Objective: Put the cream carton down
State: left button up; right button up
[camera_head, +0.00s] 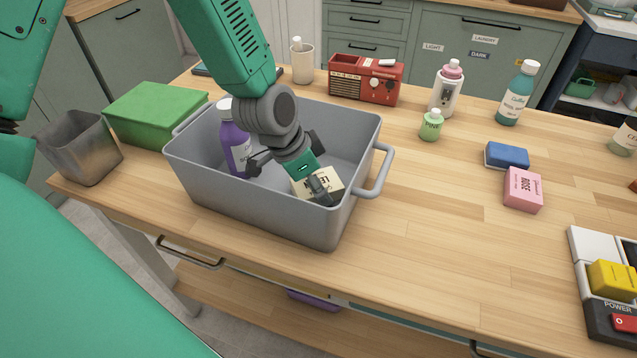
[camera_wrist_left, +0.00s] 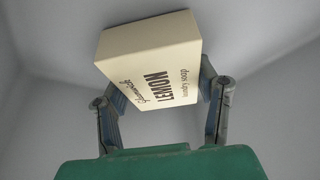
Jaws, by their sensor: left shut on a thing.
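The cream carton (camera_wrist_left: 150,60), printed "LEMON" and "laundry soap", is between the two fingers of my left gripper (camera_wrist_left: 163,92) in the left wrist view. The gripper is shut on it. In the head view the left arm reaches down into the grey bin (camera_head: 255,212), and the cream carton (camera_head: 328,180) shows inside near its right end, partly hidden by my gripper (camera_head: 290,178). I cannot tell whether the carton touches the bin floor. My right gripper is not in view.
A purple bottle (camera_head: 234,145) stands in the bin's left part. A green box (camera_head: 155,112) and a grey metal container (camera_head: 78,147) stand left of the bin. A red radio (camera_head: 365,80) is behind it. A blue sponge (camera_head: 507,155) and pink carton (camera_head: 523,189) lie right. The wood between is clear.

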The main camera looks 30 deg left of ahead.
pick_arm(q)
jog(key=shift+a, duration=0.3)
jog(key=o, duration=1)
jog(key=shift+s+a+f, duration=0.1)
jog(key=shift+a+f, duration=0.05)
jog(key=shift+a, duration=0.05)
jog(key=shift+o, duration=1.2)
jog(key=shift+a+f, duration=0.1)
jog(key=shift+a, duration=0.15)
jog(key=shift+d+r, duration=0.2)
jog(key=shift+d, duration=0.1)
jog(key=shift+d+r, duration=0.15)
jog(key=shift+r, duration=0.2)
jog(key=v, duration=0.5)
jog(key=shift+d+p, duration=0.2)
jog(key=shift+p, duration=0.1)
jog(key=v, duration=0.6)
jog(key=shift+a+r+p, duration=0.15)
jog(key=shift+a+p, duration=0.1)
jog(key=shift+p, duration=0.1)
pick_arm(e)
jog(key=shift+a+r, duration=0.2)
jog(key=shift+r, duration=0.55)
